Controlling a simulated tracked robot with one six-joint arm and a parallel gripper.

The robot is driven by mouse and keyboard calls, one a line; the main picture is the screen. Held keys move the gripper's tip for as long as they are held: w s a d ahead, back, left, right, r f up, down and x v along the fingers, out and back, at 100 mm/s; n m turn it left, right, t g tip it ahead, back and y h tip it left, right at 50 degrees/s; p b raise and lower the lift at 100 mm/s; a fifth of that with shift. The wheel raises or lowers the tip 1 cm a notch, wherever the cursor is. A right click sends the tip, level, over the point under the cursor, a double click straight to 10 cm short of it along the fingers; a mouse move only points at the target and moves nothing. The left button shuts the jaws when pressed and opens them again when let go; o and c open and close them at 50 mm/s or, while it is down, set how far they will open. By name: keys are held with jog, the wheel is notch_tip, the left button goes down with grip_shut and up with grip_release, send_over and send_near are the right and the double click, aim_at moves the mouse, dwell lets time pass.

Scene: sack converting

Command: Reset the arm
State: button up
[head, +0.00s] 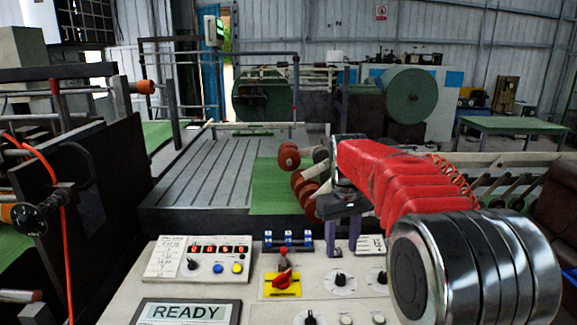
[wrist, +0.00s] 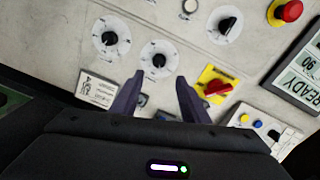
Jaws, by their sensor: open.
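My arm (head: 395,180), in a red sleeve with a silver joint, reaches in from the right in the head view. My gripper (head: 342,240) points down over the control panel (head: 255,310), near its back edge. In the wrist view my gripper (wrist: 153,88) has its two purple fingers apart, with nothing between them. The panel lies beyond the fingertips, with a black dial (wrist: 158,61) just past them. A red rotary switch on a yellow plate (wrist: 217,87) is right of the fingers. I cannot tell the exact height above the panel.
The panel also carries a READY screen (head: 186,312), red digit displays (head: 217,249), blue switches (head: 288,240) and a red emergency button (wrist: 287,11). Behind it are a grey slatted platform (head: 215,175) and red-ended rollers (head: 305,185). A dark machine frame (head: 85,190) stands left.

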jog(key=s+m+t, duration=0.3)
jog(key=s+t, duration=0.2)
jog(key=s, duration=2.7)
jog(key=shift+d+f, duration=0.2)
jog(key=shift+f, duration=0.15)
jog(key=shift+o, duration=0.2)
dwell(1.2)
